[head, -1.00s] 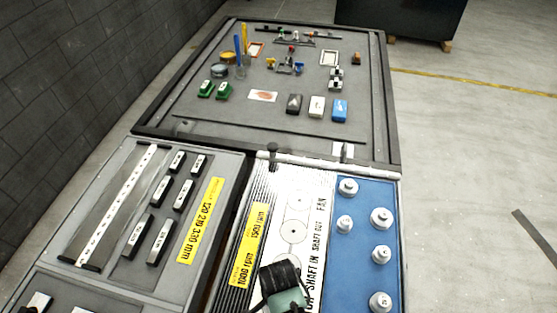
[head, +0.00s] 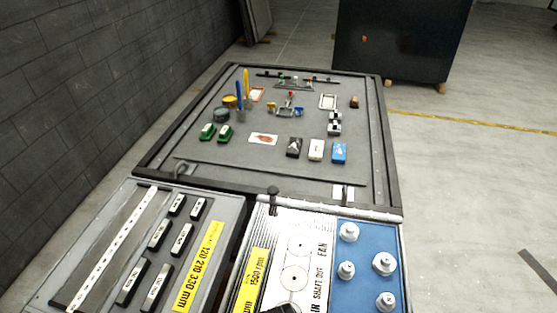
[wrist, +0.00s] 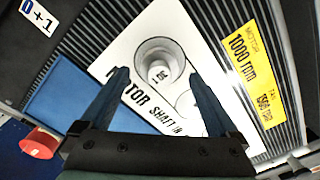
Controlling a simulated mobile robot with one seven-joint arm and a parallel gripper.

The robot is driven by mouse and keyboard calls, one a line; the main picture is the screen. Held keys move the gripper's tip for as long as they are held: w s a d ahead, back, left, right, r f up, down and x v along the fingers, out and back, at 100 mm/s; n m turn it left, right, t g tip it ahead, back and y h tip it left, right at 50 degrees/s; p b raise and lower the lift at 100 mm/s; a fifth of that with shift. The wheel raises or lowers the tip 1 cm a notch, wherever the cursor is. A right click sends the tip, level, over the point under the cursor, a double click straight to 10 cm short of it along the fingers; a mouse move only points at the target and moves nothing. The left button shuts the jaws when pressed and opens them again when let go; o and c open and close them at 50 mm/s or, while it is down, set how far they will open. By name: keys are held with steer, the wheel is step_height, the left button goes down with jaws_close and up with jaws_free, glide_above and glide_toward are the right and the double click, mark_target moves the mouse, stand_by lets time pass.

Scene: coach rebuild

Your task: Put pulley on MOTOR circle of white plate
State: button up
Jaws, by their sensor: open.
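In the wrist view a pale grey pulley (wrist: 158,62) sits on the white plate (wrist: 205,50), close to the printed word MOTOR, and no MOTOR circle shows around it. My gripper (wrist: 158,80) is open, with one dark finger on each side of the pulley's near edge and no visible contact. Part of a printed circle shows beside the right finger, next to the words SHAFT IN. In the head view the white plate (head: 318,225) shows its FAN end and two empty circles. Its MOTOR end is below the frame.
Several other pulleys (head: 384,263) stand on the blue mat (head: 365,285) right of the plate. Yellow label strips (head: 200,265) and black blocks (head: 158,235) lie left. A red cylinder (wrist: 40,142) shows in the wrist view. The far board (head: 235,170) holds small parts.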

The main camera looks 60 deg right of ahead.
step_height(320, 180, up, 9)
steer(key=w+d+r+n+t+h, duration=0.25)
steer(key=w+r+n+t, duration=0.4)
steer(key=w+r, duration=0.95)
steer(key=w+a+r+n+t+h, duration=0.1)
steer(key=w+a+r+n+t, duration=0.2)
steer(key=r, duration=0.4)
steer(key=w+a+r+n+t+h, duration=0.1)
steer(key=w+a+r+t, duration=0.15)
steer(key=w+r, duration=0.4)
steer(key=s+a+r+n+t+y, duration=0.1)
steer(key=a+r+n+t, duration=0.3)
steer(key=r, duration=0.8)
steer(key=s+a+r+n+t+y, duration=0.1)
steer(key=a+r+n+t, duration=0.3)
steer(key=r, duration=0.8)
steer(key=s+a+r+n+t+y, duration=0.1)
steer(key=s+a+r+n+t, duration=0.1)
steer(key=r, duration=0.4)
steer(key=s+a+r+n+t+y, duration=0.1)
steer(key=s+a+r+n+t, duration=0.1)
steer(key=s+a+r+t, duration=0.3)
step_height(320, 180, up, 2)
steer(key=shift+s+r, duration=0.15)
steer(key=shift+s, duration=0.8)
steer(key=shift+y, duration=0.25)
